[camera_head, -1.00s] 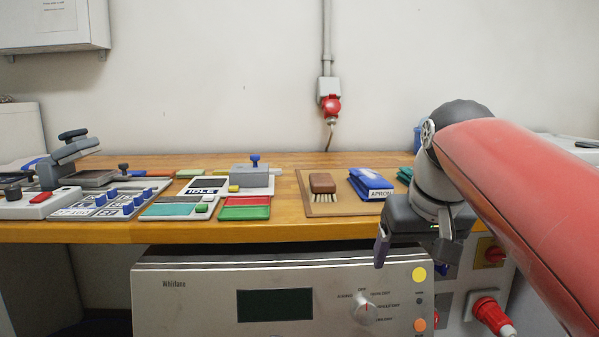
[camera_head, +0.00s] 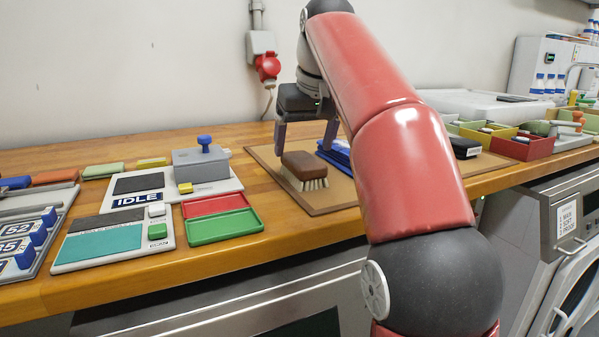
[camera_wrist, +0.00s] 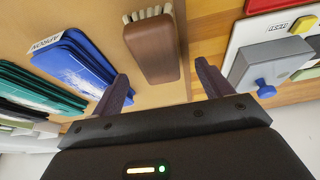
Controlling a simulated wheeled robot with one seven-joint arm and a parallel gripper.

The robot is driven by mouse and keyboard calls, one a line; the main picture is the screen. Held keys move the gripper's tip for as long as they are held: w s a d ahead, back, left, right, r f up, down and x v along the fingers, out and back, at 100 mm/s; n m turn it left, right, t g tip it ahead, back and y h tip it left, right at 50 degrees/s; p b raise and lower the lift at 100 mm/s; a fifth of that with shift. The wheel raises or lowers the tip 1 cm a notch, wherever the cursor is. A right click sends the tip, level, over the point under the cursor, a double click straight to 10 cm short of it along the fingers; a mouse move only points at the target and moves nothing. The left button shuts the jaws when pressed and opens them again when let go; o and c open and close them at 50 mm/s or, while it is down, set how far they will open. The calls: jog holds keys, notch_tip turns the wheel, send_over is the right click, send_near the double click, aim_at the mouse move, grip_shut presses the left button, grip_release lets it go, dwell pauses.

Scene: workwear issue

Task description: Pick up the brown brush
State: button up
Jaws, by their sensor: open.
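The brown brush (camera_head: 304,168), a wooden block with pale bristles, lies on the tan mat (camera_head: 330,197) on the wooden bench. In the wrist view the brush (camera_wrist: 152,50) is at the top middle, bristles towards the upper left, just beyond the fingertips. My gripper (camera_head: 306,150) is open and empty, above and behind the brush. In the wrist view my gripper (camera_wrist: 160,72) has its two fingers apart, with the brush lying between their lines. I see no contact with the brush. My arm hides part of the mat.
Blue folded aprons (camera_wrist: 78,62) lie beside the brush, with green folded cloths (camera_wrist: 35,90) further left in the wrist view. A grey box with a blue knob (camera_head: 202,160) and red and green trays (camera_head: 222,222) are left of the mat. Several bins (camera_head: 525,146) stand at right.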

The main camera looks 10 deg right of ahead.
aim_at(303, 158)
jog(key=shift+b+x, duration=0.95)
jog(key=shift+x, duration=1.55)
jog(key=shift+s+d+f, duration=0.15)
jog(key=shift+s+f, duration=0.05)
jog(key=shift+f, duration=0.1)
jog(key=shift+c, duration=0.5)
jog(key=c, duration=1)
